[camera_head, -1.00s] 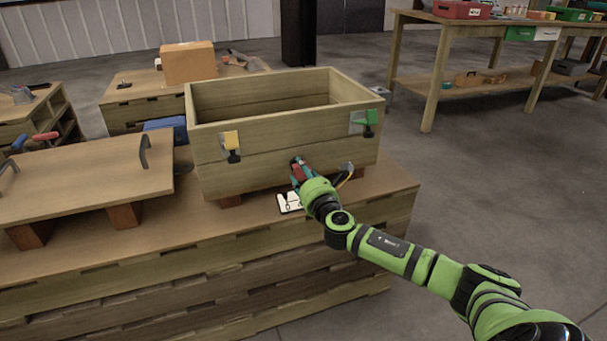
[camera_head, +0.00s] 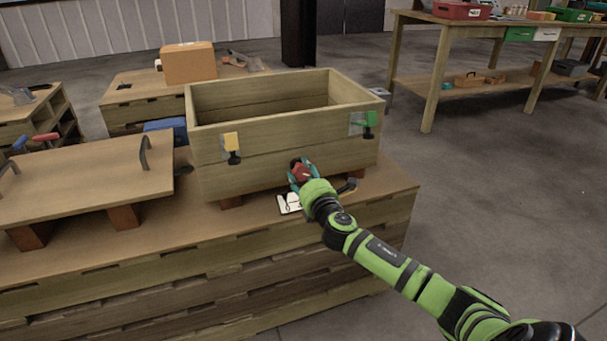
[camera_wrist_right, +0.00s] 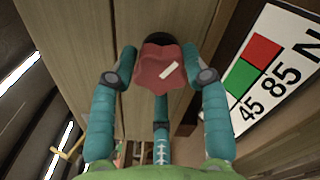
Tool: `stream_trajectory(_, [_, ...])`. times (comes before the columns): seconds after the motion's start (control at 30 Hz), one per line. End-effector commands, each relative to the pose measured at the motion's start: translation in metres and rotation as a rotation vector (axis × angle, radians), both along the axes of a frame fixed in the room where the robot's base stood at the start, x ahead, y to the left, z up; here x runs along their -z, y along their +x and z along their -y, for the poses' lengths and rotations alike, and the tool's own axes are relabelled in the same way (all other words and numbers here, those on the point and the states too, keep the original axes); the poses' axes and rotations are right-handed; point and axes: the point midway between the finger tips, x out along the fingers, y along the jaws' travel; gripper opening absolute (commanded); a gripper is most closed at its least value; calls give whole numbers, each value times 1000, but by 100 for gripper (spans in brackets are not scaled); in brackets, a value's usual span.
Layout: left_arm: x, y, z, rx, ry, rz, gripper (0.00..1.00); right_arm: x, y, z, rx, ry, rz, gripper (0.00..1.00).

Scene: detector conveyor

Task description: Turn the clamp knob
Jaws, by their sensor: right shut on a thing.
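A red lobed clamp knob (camera_head: 302,172) with a white mark sits at the front wall of the wooden crate (camera_head: 225,180). It also shows large in the right wrist view (camera_wrist_right: 152,78), where the white mark slants up to the right. My right gripper (camera_wrist_right: 158,72) is shut on the knob, with teal fingers on its left and right sides and a third finger below. The gripper also shows in the head view (camera_head: 301,174). A dark part behind the knob is mostly hidden. My left gripper is out of view.
A white card (camera_wrist_right: 270,75) with red and green squares and numbers lies beside the knob. A wooden lid (camera_head: 85,175) with handles rests at left.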

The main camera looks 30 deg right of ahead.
Motion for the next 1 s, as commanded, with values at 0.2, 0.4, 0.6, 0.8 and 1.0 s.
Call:
stream_trajectory(0.2, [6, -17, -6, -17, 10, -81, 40, 5, -1, -3, -5, 209, 40, 14])
stream_trajectory(0.4, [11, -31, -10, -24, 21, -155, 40, 4, -1, -4, -5, 395, 85, 14])
stream_trajectory(0.6, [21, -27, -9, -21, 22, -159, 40, 4, -1, -5, -5, 572, 127, 14])
stream_trajectory(0.8, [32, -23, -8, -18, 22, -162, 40, 3, 0, -5, -6, 724, 163, 14])
stream_trajectory(1.0, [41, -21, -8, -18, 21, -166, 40, 3, 0, -5, -7, 832, 190, 14])
